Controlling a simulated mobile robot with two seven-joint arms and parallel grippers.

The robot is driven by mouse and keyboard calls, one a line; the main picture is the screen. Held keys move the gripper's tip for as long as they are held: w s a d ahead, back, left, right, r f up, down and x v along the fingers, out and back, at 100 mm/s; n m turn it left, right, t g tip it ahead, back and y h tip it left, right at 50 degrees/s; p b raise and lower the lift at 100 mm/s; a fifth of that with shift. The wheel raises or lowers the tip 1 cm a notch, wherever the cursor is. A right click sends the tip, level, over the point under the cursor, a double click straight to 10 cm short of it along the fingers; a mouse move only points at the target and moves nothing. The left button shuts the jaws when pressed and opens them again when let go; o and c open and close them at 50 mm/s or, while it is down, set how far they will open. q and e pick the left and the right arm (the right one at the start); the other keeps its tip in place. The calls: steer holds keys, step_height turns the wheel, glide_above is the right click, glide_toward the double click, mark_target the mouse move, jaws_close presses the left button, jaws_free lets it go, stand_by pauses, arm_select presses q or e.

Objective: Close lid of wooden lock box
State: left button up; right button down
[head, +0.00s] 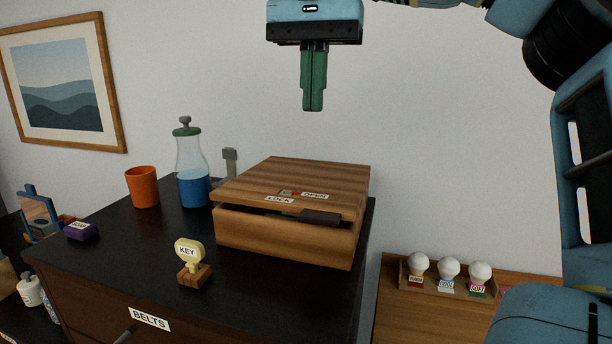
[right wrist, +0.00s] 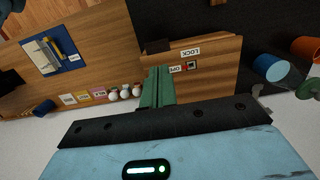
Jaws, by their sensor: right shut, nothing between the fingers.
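The wooden lock box (head: 285,240) stands on the dark dresser top. Its lid (head: 320,174) lies low over it, with a narrow dark gap along the front between lid and body. The lid bears a LOCK label (head: 279,199), an OPEN label (head: 315,195) and a dark tab (head: 320,217) at its front edge. My right gripper (head: 312,109) is shut and empty, pointing down above the box and apart from it. In the right wrist view the green fingers (right wrist: 157,72) show together in front of the box lid (right wrist: 212,72). My left gripper is not in view.
A yellow key on a wooden stand (head: 194,274) is in front of the box. A bottle of blue liquid (head: 192,178) and an orange cup (head: 142,187) stand left of it. Several bulbs (head: 449,269) sit on a lower wooden surface at right. The air above the lid is free.

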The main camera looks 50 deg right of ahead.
mark_target(309, 218)
steer(key=f, duration=0.9)
steer(key=a+f+p, duration=0.1)
steer(key=f, duration=0.3)
steer(key=shift+s+f, duration=0.15)
steer(key=shift+f, duration=0.05)
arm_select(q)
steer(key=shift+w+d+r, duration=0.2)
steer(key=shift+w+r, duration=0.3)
arm_select(e)
steer(key=shift+f, duration=0.15)
